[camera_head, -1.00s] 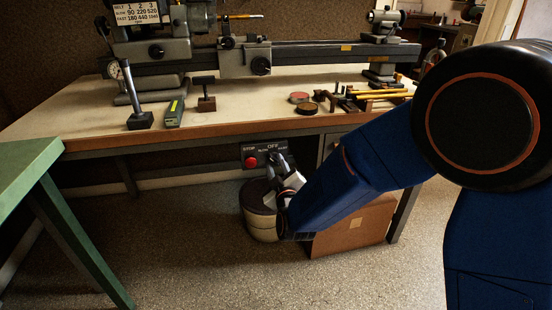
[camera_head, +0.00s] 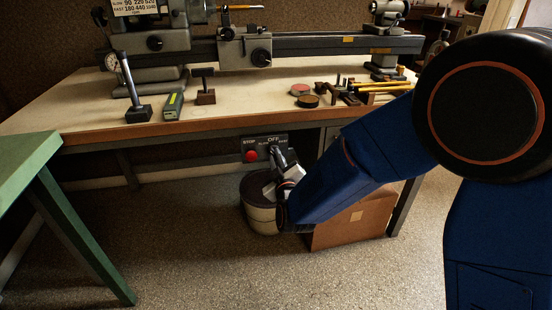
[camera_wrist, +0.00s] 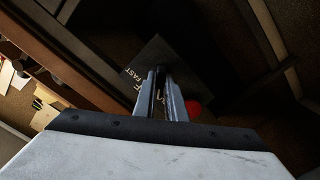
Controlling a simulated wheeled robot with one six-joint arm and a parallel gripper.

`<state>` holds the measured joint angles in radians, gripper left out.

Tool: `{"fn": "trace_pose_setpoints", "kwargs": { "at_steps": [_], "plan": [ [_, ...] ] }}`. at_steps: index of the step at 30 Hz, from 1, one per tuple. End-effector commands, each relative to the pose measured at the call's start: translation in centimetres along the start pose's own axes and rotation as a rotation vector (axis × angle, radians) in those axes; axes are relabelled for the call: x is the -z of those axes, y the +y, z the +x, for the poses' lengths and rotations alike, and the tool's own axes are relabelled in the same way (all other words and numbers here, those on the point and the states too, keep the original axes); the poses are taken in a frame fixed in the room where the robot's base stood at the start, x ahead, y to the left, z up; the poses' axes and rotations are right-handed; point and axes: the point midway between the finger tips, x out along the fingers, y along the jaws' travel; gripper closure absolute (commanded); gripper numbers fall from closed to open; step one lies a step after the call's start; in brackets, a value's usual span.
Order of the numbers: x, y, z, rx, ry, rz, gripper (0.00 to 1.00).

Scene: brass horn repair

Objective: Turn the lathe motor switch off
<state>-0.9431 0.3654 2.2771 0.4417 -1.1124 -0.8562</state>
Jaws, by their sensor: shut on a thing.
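The dark switch panel (camera_head: 264,141) hangs under the front edge of the bench, with a red STOP button (camera_head: 252,156) at its left and the words OFF, SLOW and FAST. My gripper (camera_head: 275,151) is at the panel, just right of the red button and below the word OFF. In the wrist view my gripper's two fingers (camera_wrist: 160,72) are close together against the panel (camera_wrist: 165,58), shut on the switch handle. The fingers hide the handle, so its exact setting cannot be told. The red button also shows in the wrist view (camera_wrist: 193,107), beside the fingers.
The lathe (camera_head: 245,48) stands on the bench (camera_head: 235,118) above the panel. Below my gripper are a round cream stool-like drum (camera_head: 262,218) and a cardboard box (camera_head: 352,222). A green table (camera_head: 22,160) stands at the left. Open floor lies in front.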

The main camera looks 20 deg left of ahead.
Motion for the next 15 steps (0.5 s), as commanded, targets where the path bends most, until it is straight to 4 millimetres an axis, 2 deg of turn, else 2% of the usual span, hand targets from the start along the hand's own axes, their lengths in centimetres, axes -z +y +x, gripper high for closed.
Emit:
{"fn": "trace_pose_setpoints", "kwargs": {
  "at_steps": [15],
  "plan": [
    [0.01, -0.06, 0.01, 0.001, 0.001, 0.371, 1.00]
  ]
}}
